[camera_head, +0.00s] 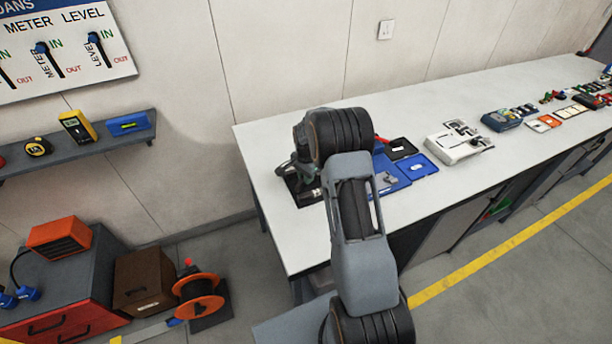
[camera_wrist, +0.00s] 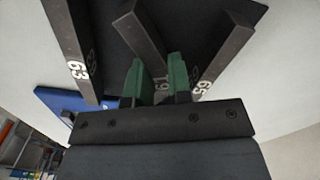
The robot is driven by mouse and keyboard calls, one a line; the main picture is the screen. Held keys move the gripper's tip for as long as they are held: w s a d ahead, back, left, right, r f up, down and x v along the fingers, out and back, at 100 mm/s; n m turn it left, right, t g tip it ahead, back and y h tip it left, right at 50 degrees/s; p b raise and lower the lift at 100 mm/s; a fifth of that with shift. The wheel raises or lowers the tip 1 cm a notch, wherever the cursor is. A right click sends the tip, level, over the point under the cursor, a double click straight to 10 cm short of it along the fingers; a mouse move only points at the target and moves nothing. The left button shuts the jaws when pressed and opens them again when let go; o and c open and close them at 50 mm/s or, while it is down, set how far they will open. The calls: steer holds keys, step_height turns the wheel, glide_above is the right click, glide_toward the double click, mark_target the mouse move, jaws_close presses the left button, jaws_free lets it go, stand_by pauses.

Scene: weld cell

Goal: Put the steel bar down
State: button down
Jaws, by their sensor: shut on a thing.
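My gripper is at the near left end of the white bench (camera_head: 262,150), partly hidden by my arm. In the wrist view its green fingers (camera_wrist: 158,82) are shut on a dark steel bar marked 61 (camera_wrist: 143,36). The bars are over a black mat (camera_wrist: 190,18), which also shows in the head view (camera_head: 310,200). I cannot tell whether the held bar touches the mat.
A blue tray (camera_wrist: 58,100) is beside the mat; blue and black trays (camera_head: 403,147) and a white case (camera_head: 455,148) stand farther along the bench. Bare bench top lies left of the mat. A shelf (camera_head: 85,146) and a red cabinet (camera_head: 60,290) stand at the left.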

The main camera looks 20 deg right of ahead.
steer(key=shift+f, duration=0.2)
steer(key=c, duration=1.3)
jaws_free()
steer(key=shift+r, duration=0.1)
